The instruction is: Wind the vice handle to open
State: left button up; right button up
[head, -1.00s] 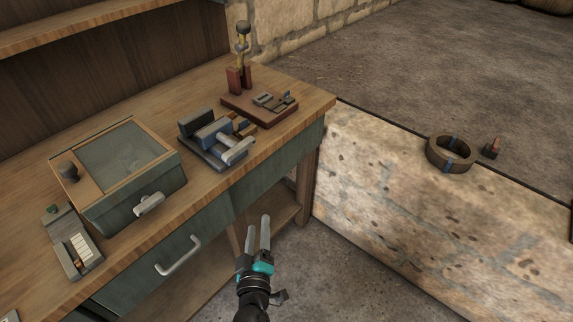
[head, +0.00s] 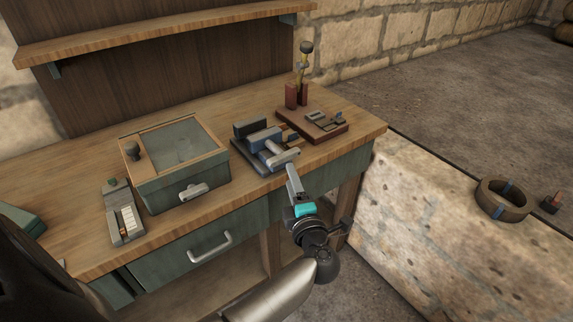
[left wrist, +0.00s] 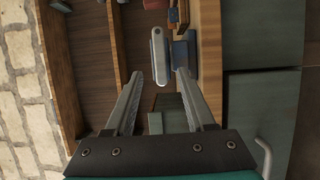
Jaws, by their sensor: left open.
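The vice (head: 262,146) is a blue-grey block on the wooden bench top, near the front edge. Its pale grey handle (head: 284,159) sticks out at the front, and the handle also shows in the left wrist view (left wrist: 160,55). My left gripper (head: 293,180) is just in front of the handle, pointing at it. In the left wrist view the gripper (left wrist: 157,85) has its two fingers spread, with the handle beyond and between their tips. The fingers look apart from the handle. My right gripper is not in view.
A green box with a glass lid (head: 178,165) stands left of the vice. A drawer handle (head: 210,246) juts from the bench front.

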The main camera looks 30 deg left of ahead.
aim_at(285, 161)
pick_arm(q)
jog(key=b+x, duration=0.1)
jog(key=x, duration=0.5)
jog(key=shift+w+a, duration=0.25)
jog(key=shift+f, duration=0.1)
grip_shut()
